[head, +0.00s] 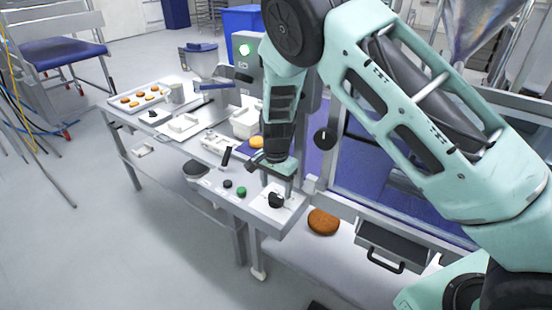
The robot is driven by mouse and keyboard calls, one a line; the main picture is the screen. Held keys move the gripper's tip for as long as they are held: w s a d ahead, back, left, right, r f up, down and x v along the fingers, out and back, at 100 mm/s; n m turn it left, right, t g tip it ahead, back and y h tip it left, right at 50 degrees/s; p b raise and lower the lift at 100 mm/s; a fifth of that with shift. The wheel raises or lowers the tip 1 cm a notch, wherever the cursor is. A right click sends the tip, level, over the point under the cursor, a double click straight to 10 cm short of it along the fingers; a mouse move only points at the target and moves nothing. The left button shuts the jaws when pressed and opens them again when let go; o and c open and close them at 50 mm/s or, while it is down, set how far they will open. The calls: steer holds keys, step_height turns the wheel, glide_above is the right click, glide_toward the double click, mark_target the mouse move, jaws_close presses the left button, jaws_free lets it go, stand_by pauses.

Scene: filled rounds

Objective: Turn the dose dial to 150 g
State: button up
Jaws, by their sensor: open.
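The dose dial (275,200) looks like a black knob on a pale square plate at the near right end of the sloped control panel (258,213). Marks around it are too small to read, so I cannot tell which value it points to. My gripper (274,178) is open and points down just above and behind the dial. It looks apart from the knob, though the gap is hard to judge. Nothing shows between the fingers.
A green button (241,191) and a black button (227,184) sit left of the dial. A black lever (226,157) stands behind them. A tray of round pieces (130,103) lies at the far left. A brown round (323,221) lies right of the panel. The floor at left is mostly clear.

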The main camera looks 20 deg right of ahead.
mark_target(276, 195)
step_height(276, 195, up, 14)
steer(key=b, duration=0.2)
steer(key=shift+b, duration=0.3)
steer(key=s+a+r+n+y, duration=0.1)
steer(key=s+a+n, duration=0.25)
steer(key=s, duration=0.35)
steer(key=s+a+r+n+b, duration=0.1)
steer(key=s+a+n, duration=0.1)
steer(key=s+n, duration=0.35)
steer(key=s+a+r+n+y, duration=0.1)
steer(key=s+a+n, duration=0.15)
steer(key=s, duration=0.55)
steer(key=s+d+n+h, duration=0.1)
steer(key=s+n, duration=0.6)
steer(key=s, duration=0.6)
steer(key=shift+s+d+f+b, duration=0.15)
steer(key=shift+d+f+b, duration=0.05)
steer(key=shift+f+b, duration=0.1)
